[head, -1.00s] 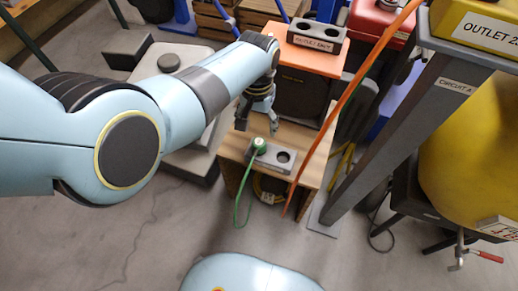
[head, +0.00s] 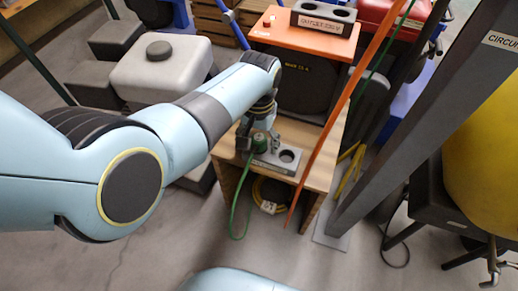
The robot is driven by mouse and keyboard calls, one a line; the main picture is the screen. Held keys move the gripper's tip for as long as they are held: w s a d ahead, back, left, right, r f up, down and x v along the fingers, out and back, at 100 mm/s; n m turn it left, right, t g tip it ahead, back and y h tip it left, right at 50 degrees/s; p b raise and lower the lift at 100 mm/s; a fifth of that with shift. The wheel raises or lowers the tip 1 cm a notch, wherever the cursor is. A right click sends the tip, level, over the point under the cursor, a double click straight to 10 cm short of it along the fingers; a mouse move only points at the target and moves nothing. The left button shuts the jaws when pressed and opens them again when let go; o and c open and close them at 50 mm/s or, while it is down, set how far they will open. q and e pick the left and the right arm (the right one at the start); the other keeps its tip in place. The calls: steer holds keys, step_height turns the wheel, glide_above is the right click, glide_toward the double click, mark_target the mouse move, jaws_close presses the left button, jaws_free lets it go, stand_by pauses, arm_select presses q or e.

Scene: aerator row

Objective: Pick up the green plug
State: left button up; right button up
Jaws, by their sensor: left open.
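The green plug (head: 260,142) stands in the left part of a grey two-hole holder (head: 287,167) on a small wooden stand (head: 313,170). A green cord (head: 233,212) hangs from it over the stand's front edge. My left gripper (head: 259,140) points down at the plug, with its dark fingers apart around or just beside it. I cannot tell whether the fingers touch the plug. The holder's right hole is empty. My right gripper is not in view.
An orange-topped unit (head: 305,37) with a second grey holder (head: 323,17) stands behind. An orange hose (head: 346,98) slants past the stand's right side. A grey post (head: 405,115) and a yellow tank (head: 487,150) stand at the right. Floor is clear at front left.

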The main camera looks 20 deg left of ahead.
arm_select(q)
steer(key=shift+f, duration=0.1)
steer(key=c, duration=1.3)
